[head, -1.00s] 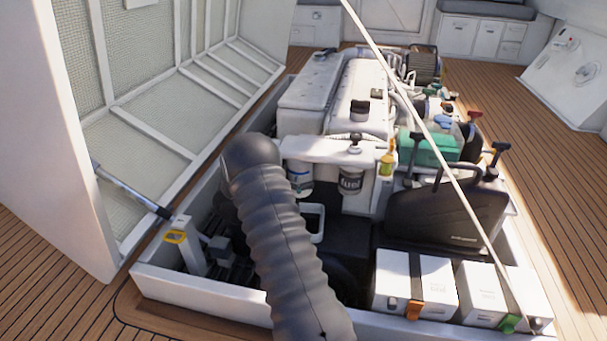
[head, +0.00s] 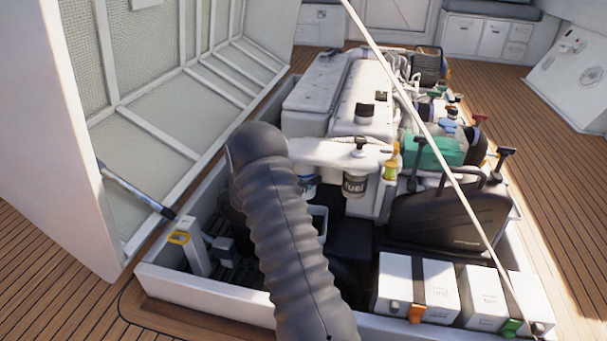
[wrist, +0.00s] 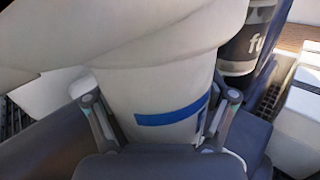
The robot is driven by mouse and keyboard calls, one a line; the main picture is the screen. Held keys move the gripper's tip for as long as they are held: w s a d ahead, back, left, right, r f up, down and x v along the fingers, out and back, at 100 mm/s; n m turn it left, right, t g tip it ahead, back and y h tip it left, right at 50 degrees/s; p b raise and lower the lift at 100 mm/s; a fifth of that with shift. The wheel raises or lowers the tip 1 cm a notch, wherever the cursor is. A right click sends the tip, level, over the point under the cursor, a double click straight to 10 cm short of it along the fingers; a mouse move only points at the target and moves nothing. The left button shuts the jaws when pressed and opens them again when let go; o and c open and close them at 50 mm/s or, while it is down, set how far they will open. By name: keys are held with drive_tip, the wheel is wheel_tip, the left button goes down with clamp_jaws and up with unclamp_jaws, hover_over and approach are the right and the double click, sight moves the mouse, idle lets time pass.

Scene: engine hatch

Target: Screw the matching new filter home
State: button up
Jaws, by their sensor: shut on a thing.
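In the wrist view my gripper (wrist: 165,118) is shut around a white filter with a blue band (wrist: 170,112). The filter stands roughly upright under a large white housing (wrist: 150,35), and its top meets or is hidden by that housing. I cannot tell whether the thread is engaged. In the head view my arm hides the gripper; only part of a white filter with blue (head: 308,185) shows under the white bracket. Beside it hangs a filter marked "fuel" (head: 355,184), with white and dark parts, which also shows in the wrist view (wrist: 247,42).
An open white tray (head: 319,222) stands low behind my arm. White batteries (head: 415,280) and a black case (head: 449,220) fill the right front. The raised hatch lid (head: 165,120) and its strut (head: 135,190) are on the left. A thin pale line crosses the right side.

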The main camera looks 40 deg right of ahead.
drive_tip(key=shift+s+d+f+n+t, duration=0.1)
drive_tip(key=shift+s+n+t, duration=0.15)
drive_tip(key=shift+n+t, duration=0.4)
drive_tip(key=shift+s+d+n+t, duration=0.1)
drive_tip(key=shift+s+n+t, duration=0.2)
drive_tip(key=shift+t, duration=0.65)
drive_tip(key=shift+w+n, duration=0.1)
drive_tip(key=shift+n, duration=0.15)
drive_tip(key=n+t, duration=0.1)
drive_tip(key=t, duration=0.1)
drive_tip(key=shift+f+t+y+b, duration=0.1)
drive_tip(key=shift+t+y+b, duration=0.2)
drive_tip(key=shift+t+b, duration=0.1)
drive_tip(key=shift+w+n+t+y, duration=0.15)
drive_tip(key=shift+n+t+y, duration=0.15)
drive_tip(key=shift+n+t, duration=0.4)
drive_tip(key=o, duration=1.6)
drive_tip(key=shift+d, duration=0.1)
drive_tip(key=shift+g, duration=0.3)
